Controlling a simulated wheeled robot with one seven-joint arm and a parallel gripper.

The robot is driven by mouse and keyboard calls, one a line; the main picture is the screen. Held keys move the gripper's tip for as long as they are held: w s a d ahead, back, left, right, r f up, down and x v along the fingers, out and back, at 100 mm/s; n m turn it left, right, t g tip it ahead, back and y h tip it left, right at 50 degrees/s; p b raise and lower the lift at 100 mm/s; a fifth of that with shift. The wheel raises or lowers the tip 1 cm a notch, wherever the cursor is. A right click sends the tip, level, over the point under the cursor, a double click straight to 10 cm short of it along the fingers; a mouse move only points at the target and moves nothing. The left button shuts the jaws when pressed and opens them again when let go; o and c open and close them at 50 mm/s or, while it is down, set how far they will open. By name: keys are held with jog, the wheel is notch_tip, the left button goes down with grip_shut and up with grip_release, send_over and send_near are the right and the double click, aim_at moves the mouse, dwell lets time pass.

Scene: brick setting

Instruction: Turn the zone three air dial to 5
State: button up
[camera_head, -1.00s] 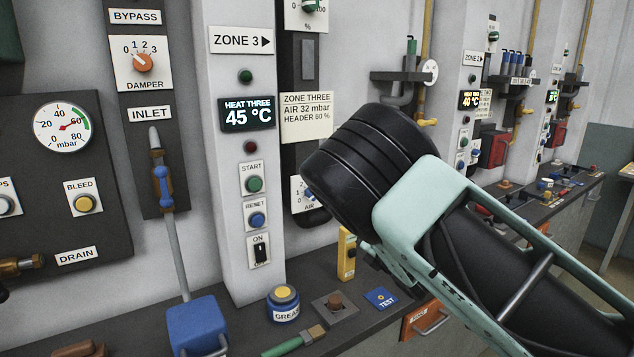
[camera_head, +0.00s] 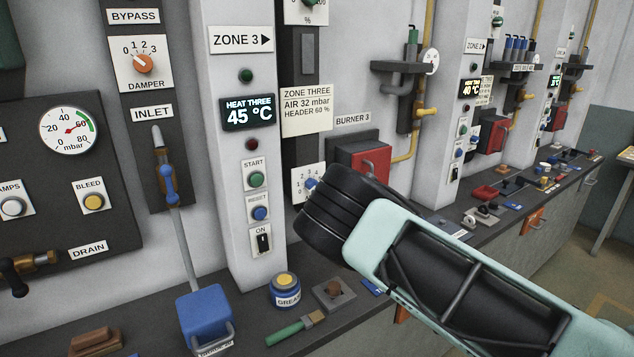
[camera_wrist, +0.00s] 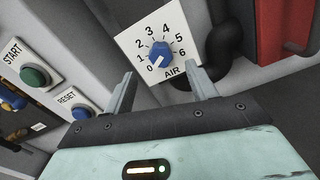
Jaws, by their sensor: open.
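The zone three air dial (camera_wrist: 160,52) is a blue knob on a white plate marked 0 to 6 and AIR. Its white pointer aims at about 0 in the wrist view. In the head view the dial (camera_head: 311,184) shows beside the Zone 3 column, its lower right partly covered by my arm. My gripper (camera_wrist: 159,74) is open and empty. Its two fingertips point toward the plate, one at the lower left and one at the lower right of the knob, apart from it. My fingers are hidden behind my wrist in the head view.
The START (camera_wrist: 34,76) and RESET (camera_wrist: 81,112) buttons are left of the gripper. A dark curved pipe (camera_wrist: 222,50) and the red burner box (camera_wrist: 284,35) are to the right. The bench below holds a grease tin (camera_head: 285,291) and a brush (camera_head: 297,328).

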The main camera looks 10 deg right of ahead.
aim_at(315, 185)
jog(key=shift+p+x, duration=1)
jog(key=shift+x, duration=2.2)
jog(key=c, duration=1)
